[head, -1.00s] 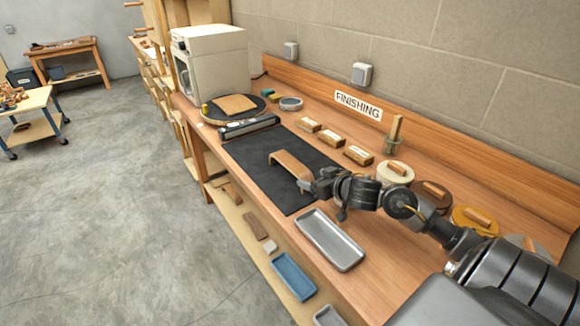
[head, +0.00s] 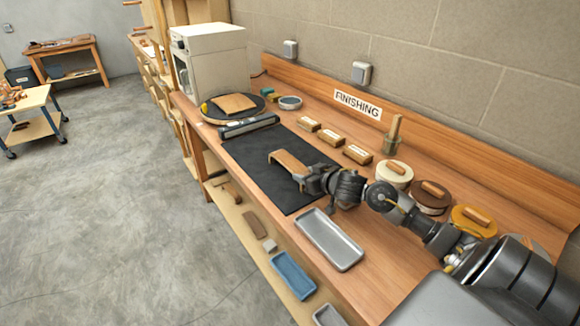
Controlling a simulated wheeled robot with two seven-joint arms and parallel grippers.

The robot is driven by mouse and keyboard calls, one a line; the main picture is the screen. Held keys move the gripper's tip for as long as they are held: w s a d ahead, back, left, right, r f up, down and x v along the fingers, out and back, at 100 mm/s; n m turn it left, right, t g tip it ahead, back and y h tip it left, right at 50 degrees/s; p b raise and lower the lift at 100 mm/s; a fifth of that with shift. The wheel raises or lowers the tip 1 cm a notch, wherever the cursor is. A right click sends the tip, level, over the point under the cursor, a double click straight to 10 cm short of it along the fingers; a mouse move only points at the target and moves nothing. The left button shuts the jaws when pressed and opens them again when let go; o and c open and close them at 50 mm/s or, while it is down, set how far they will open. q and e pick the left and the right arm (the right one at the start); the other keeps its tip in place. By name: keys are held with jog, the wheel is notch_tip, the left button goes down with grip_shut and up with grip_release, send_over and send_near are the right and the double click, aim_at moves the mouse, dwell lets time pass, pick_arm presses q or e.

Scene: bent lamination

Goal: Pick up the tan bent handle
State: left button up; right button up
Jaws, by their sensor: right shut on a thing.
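The tan bent handle (head: 287,161) is over the black mat (head: 257,160) on the workbench, with its flat face up and its bent end toward my right gripper. My right gripper (head: 303,180) is shut on the near end of the handle. The fingers partly hide that end. I cannot tell whether the handle touches the mat or is just above it. My left gripper is not in the head view.
A grey metal tray (head: 329,240) lies in front of the mat. Several labelled wooden blocks (head: 331,137) stand behind it, and lidded pots (head: 394,173) sit to the right. A round board (head: 211,111) and white oven (head: 213,62) are at the far end.

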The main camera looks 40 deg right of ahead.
jog(key=shift+r, duration=0.5)
notch_tip(320, 180, up, 2)
jog(key=shift+r, duration=0.25)
jog(key=s+a+r+p, duration=0.5)
jog(key=s+a+r, duration=0.3)
jog(key=a, duration=0.3)
jog(key=shift+a+r, duration=0.3)
jog(key=shift+r, duration=0.5)
